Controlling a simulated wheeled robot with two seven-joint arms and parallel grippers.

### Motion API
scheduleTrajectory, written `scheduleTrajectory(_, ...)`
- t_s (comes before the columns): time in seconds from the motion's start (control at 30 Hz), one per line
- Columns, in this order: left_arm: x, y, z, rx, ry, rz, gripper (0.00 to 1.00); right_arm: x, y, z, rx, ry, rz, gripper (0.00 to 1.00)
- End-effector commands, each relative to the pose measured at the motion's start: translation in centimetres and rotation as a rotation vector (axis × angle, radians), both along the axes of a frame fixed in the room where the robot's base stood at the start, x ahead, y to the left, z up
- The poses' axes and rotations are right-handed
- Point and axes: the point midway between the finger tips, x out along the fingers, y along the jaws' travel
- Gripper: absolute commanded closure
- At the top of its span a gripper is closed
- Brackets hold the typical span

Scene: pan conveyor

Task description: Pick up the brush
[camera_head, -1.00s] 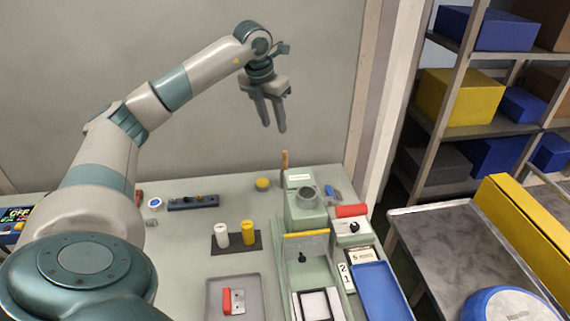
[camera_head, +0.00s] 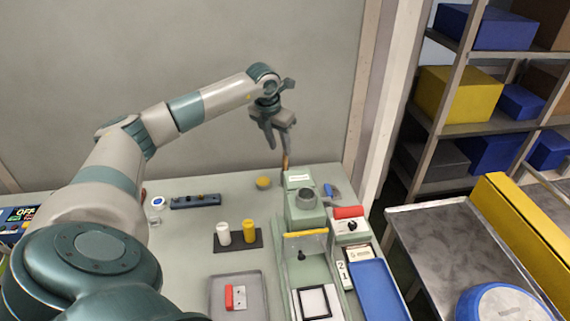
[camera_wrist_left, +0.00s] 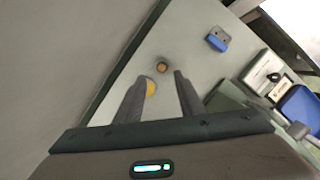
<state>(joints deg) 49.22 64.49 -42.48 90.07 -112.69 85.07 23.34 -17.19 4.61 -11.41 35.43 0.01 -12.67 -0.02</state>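The brush (camera_head: 285,161) shows as an upright brown wooden handle at the back of the bench, behind the green machine; its lower end is hidden. In the left wrist view its round brown end (camera_wrist_left: 162,67) lies just beyond the fingertips, between their lines. My left gripper (camera_head: 279,147) points down with its fingers apart and empty, at the height of the handle's top. In the head view one finger overlaps the handle; I cannot tell if they touch. My right gripper is not in view.
A green machine (camera_head: 305,213) with a grey cup stands in front of the brush. A yellow round object (camera_head: 263,183) lies left of it, and a blue object (camera_head: 331,190) right. The wall (camera_head: 190,60) is close behind. A white and a yellow cylinder stand nearer.

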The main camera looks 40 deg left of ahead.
Motion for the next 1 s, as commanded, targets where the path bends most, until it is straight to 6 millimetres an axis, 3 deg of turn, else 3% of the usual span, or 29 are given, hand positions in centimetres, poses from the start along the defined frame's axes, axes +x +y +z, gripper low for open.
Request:
scheduleTrajectory(0.23, 0.7, 0.0, -2.3, 0.0, 0.0, 0.0, 0.65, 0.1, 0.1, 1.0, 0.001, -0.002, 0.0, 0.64)
scheduleTrajectory(0.67, 0.8, 0.0, -2.6, 0.0, -0.001, 0.0, 0.65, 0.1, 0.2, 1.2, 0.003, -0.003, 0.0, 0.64)
scheduleTrajectory(1.0, 2.0, -0.2, -5.5, 0.0, 0.002, 0.001, 0.65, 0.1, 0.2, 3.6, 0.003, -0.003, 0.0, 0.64)
